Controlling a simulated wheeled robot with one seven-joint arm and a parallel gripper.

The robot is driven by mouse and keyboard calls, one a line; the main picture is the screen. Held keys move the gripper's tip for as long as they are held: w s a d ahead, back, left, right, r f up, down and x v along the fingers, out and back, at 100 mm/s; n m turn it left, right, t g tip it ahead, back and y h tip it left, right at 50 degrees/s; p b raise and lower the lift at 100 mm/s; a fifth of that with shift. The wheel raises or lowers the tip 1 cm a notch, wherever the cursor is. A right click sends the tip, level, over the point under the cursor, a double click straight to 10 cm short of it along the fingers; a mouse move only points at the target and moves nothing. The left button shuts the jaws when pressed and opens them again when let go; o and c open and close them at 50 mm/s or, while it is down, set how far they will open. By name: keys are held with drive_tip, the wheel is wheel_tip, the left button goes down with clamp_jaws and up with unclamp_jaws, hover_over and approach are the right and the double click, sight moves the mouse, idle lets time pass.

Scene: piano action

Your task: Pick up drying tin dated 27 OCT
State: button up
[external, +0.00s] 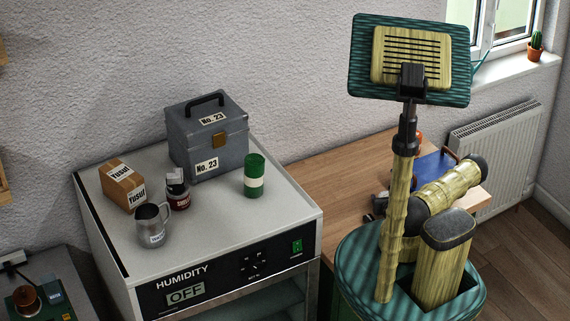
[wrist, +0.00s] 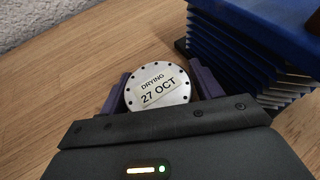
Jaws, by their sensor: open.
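The drying tin (wrist: 157,87) is round, with a silver top with small dark holes and a white label reading "DRYING 27 OCT". In the wrist view it sits on the wooden surface, between the two purple fingers of my gripper (wrist: 161,84). The fingers are open, one on each side of the tin. Whether they touch its sides cannot be told. The tin cannot be made out in the external view, where my arm covers part of the wooden table (external: 335,172).
A blue pleated object (wrist: 255,45) stands close to the tin, beside the right finger. The cabinet (external: 225,238) at left carries a grey No. 23 box (external: 207,138), a carton (external: 122,186), a metal mug (external: 151,224), a dark bottle (external: 178,190) and a green can (external: 254,175).

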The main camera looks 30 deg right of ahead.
sight(386, 193)
drive_tip(key=c, duration=0.8)
drive_tip(key=shift+o, duration=0.2)
wheel_tip(386, 193, up, 18)
drive_tip(key=b, duration=0.3)
